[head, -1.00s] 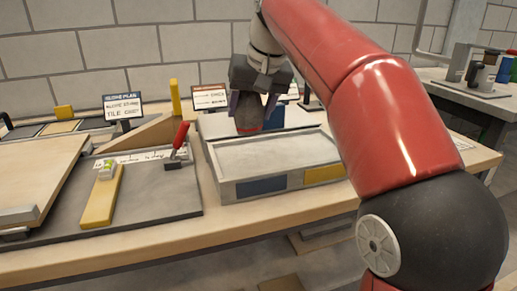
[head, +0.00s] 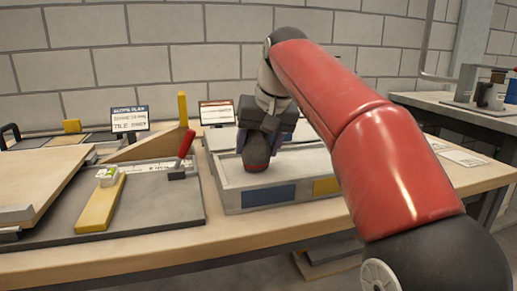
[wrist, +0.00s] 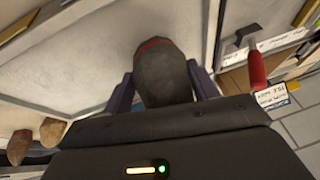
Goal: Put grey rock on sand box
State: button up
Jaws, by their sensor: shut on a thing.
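The grey rock (head: 256,153) is dark grey with a red band at its lower end. My gripper (head: 262,140) is shut on it, and the rock hangs point-down between the fingers. In the wrist view the rock (wrist: 162,75) sits between the two purple-grey fingers. The sand box (head: 232,201) is a shallow grey tray with pale sand, with a blue and a yellow panel on its front. The rock is over the left part of the sand box. I cannot tell whether it touches the sand.
A red-handled tool (head: 184,150) stands left of the sand box, beside a yellow bar (head: 101,204) on a dark board. Brown rocks (wrist: 52,131) lie beyond the box wall in the wrist view. Small sign screens (head: 130,120) stand behind.

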jog(key=shift+f, duration=0.1)
jog(key=o, duration=1.3)
jog(key=shift+o, duration=0.2)
jog(key=shift+r, duration=0.4)
jog(key=p+v, duration=0.4)
jog(key=v, duration=0.7)
jog(key=shift+s+r, duration=0.15)
jog(key=shift+s, duration=0.1)
jog(key=shift+d, duration=0.2)
